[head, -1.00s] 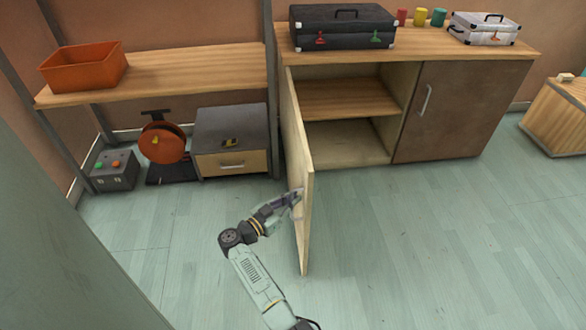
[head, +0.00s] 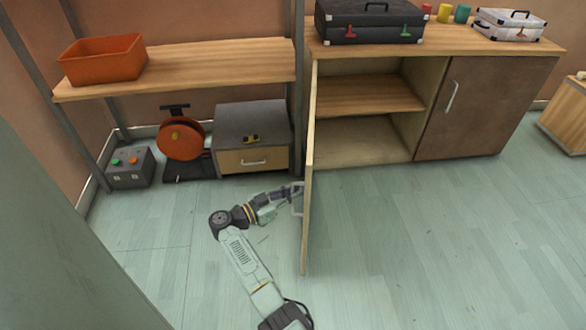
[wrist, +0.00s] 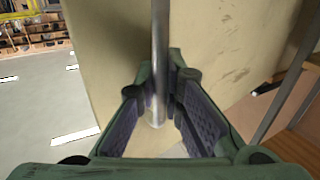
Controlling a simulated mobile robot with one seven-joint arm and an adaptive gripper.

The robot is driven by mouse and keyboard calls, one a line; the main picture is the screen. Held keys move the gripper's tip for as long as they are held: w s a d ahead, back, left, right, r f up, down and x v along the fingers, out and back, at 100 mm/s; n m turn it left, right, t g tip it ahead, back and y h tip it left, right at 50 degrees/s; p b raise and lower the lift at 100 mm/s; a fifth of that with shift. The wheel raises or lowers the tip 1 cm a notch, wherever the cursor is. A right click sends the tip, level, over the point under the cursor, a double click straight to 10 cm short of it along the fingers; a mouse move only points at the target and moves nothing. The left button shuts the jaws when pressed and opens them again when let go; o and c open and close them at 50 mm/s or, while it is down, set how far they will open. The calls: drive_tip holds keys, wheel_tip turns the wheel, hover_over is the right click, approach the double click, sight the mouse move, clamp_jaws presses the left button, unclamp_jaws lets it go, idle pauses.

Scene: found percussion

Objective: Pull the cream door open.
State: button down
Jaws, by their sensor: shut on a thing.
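The cream door (head: 308,190) stands wide open in the head view, swung out from the left side of the cabinet and seen nearly edge-on. Its metal handle (head: 297,205) is on the door's left-facing side near the free edge. My gripper (head: 296,190) reaches the handle from the left. In the wrist view, the handle (wrist: 160,60) is a grey bar running between the two fingers of my gripper (wrist: 162,110), which are shut on it. The cream door (wrist: 215,60) fills the area behind.
The cabinet's open shelf compartment (head: 365,95) looks empty. A brown door (head: 485,105) closes its right half. A grey drawer unit (head: 250,135), an orange reel (head: 180,140) and a grey box with buttons (head: 130,166) stand left of the open door. The floor in front is clear.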

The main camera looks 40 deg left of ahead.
drive_tip(key=shift+s, duration=0.15)
drive_tip(key=c, duration=1.7)
unclamp_jaws()
drive_tip(key=v, duration=1.2)
